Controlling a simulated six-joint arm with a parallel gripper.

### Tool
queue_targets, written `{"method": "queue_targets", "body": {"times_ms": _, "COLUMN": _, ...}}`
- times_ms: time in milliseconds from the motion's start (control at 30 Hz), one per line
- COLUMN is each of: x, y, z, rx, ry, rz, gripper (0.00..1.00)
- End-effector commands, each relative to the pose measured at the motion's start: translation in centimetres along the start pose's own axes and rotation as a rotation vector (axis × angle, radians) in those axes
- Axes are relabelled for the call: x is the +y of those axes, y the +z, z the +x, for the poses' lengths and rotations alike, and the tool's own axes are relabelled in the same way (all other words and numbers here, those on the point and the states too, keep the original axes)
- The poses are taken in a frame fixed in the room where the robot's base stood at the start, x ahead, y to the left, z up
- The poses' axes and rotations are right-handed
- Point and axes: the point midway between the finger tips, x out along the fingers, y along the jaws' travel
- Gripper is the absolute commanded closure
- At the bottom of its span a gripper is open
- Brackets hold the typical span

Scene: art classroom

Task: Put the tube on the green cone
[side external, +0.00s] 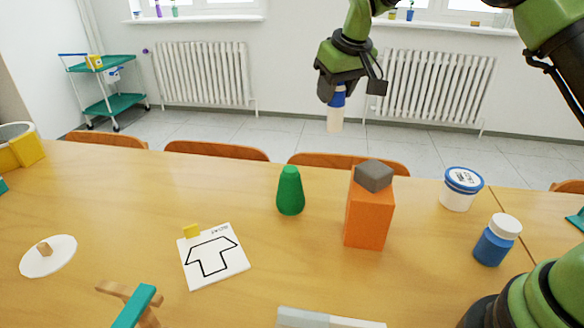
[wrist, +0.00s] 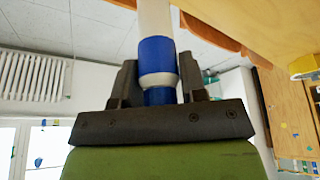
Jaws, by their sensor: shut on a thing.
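The tube (side external: 335,119) is white with blue parts. My gripper (side external: 338,88) is shut on its blue end and holds it in the air, with the white end pointing down. In the wrist view, the tube (wrist: 156,52) sits between the two dark fingers of my gripper (wrist: 160,82), and its far end is cut off by the frame edge. The green cone (side external: 290,192) stands upright on the table with a rounded top. The tube is well above the cone and to its right in the side view, apart from it. The cone does not show in the wrist view.
An orange block (side external: 369,215) with a grey piece (side external: 373,175) on top stands right of the cone. A white tub (side external: 461,190) and a blue bottle (side external: 495,242) stand farther right. A drawing card (side external: 213,263) lies left of the cone. Bare table surrounds the cone.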

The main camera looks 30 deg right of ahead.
Motion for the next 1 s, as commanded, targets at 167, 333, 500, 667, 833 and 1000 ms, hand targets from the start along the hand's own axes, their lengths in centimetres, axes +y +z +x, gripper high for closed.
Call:
{"method": "queue_targets", "body": {"times_ms": 167, "x": -6.5, "y": -1.9, "z": -2.3, "rx": 0.011, "ry": -0.086, "rz": -0.167, "gripper": 0.87}}
{"method": "queue_targets", "body": {"times_ms": 333, "x": -9.5, "y": -2.2, "z": -3.5, "rx": 0.012, "ry": -0.131, "rz": -0.246, "gripper": 0.87}}
{"method": "queue_targets", "body": {"times_ms": 500, "x": -10.2, "y": -1.4, "z": -2.0, "rx": 0.006, "ry": -0.142, "rz": -0.265, "gripper": 0.87}}
{"method": "queue_targets", "body": {"times_ms": 667, "x": -10.2, "y": -0.3, "z": 0.7, "rx": 0.008, "ry": -0.14, "rz": -0.263, "gripper": 0.87}}
{"method": "queue_targets", "body": {"times_ms": 833, "x": -10.2, "y": 0.3, "z": 2.3, "rx": 0.01, "ry": -0.14, "rz": -0.262, "gripper": 0.87}}
{"method": "queue_targets", "body": {"times_ms": 1000, "x": -10.2, "y": 1.3, "z": 4.7, "rx": 0.009, "ry": -0.14, "rz": -0.26, "gripper": 0.87}}
